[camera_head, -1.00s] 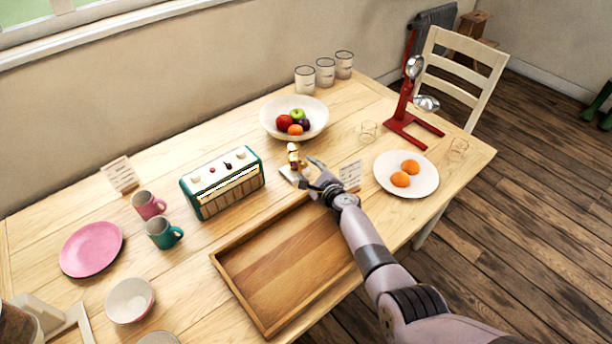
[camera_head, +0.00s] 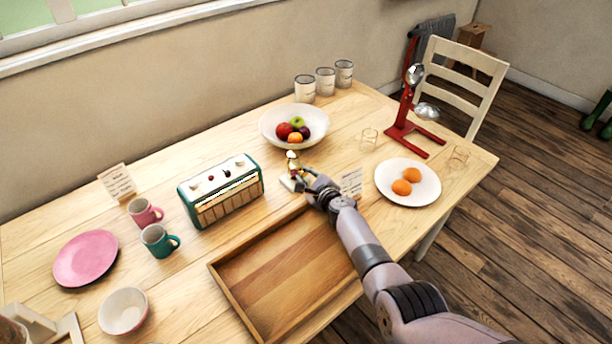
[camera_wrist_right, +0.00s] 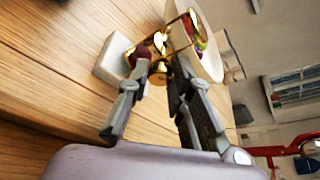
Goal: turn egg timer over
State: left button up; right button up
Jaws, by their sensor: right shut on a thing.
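The egg timer (camera_head: 292,160) is a small gold and dark red piece at a white base block (camera_head: 288,184), between the fruit bowl and the tray. In the right wrist view the gold frame of the egg timer (camera_wrist_right: 180,38) lies at the fingertips, with the white block (camera_wrist_right: 113,58) beside it. My right gripper (camera_head: 305,174) is shut on the egg timer; its fingers also show in the right wrist view (camera_wrist_right: 158,80). The fingers hide part of the timer. My left gripper is not in view.
A wooden tray (camera_head: 222,278) lies in front of the timer. A card (camera_head: 351,183) and a plate (camera_head: 378,190) with oranges are to the right.

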grip_shut()
jog(key=shift+r+m+g+y+p, duration=0.1)
jog(key=shift+m+g+y+p, duration=0.35)
jog(key=shift+m+p, duration=0.45)
jog(key=shift+d+m+g+y, duration=0.1)
jog(key=shift+m+g+y, duration=0.15)
jog(key=shift+m+g, duration=0.35)
jog(key=shift+m+y, duration=0.3)
jog(key=shift+m, duration=0.5)
jog(key=shift+g, duration=0.25)
jog(key=o, duration=0.6)
grip_release()
jog(key=shift+w, duration=0.1)
